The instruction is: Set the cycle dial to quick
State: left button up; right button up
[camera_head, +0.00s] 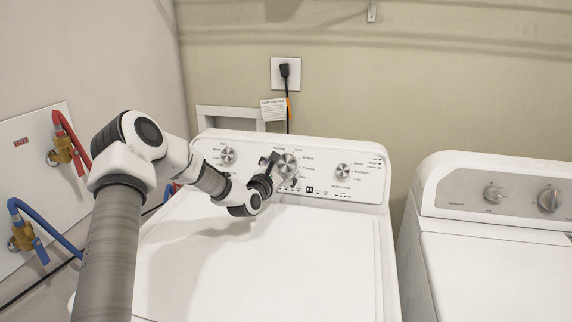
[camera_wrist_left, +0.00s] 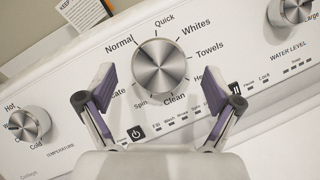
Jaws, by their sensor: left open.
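The cycle dial (camera_head: 288,162) is the large round silver knob in the middle of the washer's control panel. In the left wrist view the dial (camera_wrist_left: 160,66) is ringed by labels, with Normal at upper left, Quick at the top, then Whites and Towels to the right. I cannot tell which label the dial points to. My left gripper (camera_head: 277,171) is at the panel in front of the dial. In the left wrist view its two purple-padded fingers (camera_wrist_left: 158,84) are open, one on each side of the dial, with visible gaps. My right gripper is not in view.
The washer (camera_head: 345,245) has a temperature knob (camera_wrist_left: 30,124) left of the dial and a water level knob (camera_wrist_left: 292,10) right of it. A power button (camera_wrist_left: 136,133) sits below the dial. A second white machine (camera_head: 500,270) stands at right. Hoses and valves (camera_head: 60,150) are at left.

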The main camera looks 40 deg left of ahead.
pick_arm(q)
jog(key=shift+f+x, duration=0.25)
jog(key=shift+x, duration=0.95)
jog(key=shift+s+r, duration=0.2)
jog(key=shift+r, duration=0.05)
jog(key=shift+c, duration=0.6)
jog(key=c, duration=1)
jog(key=shift+m, duration=0.3)
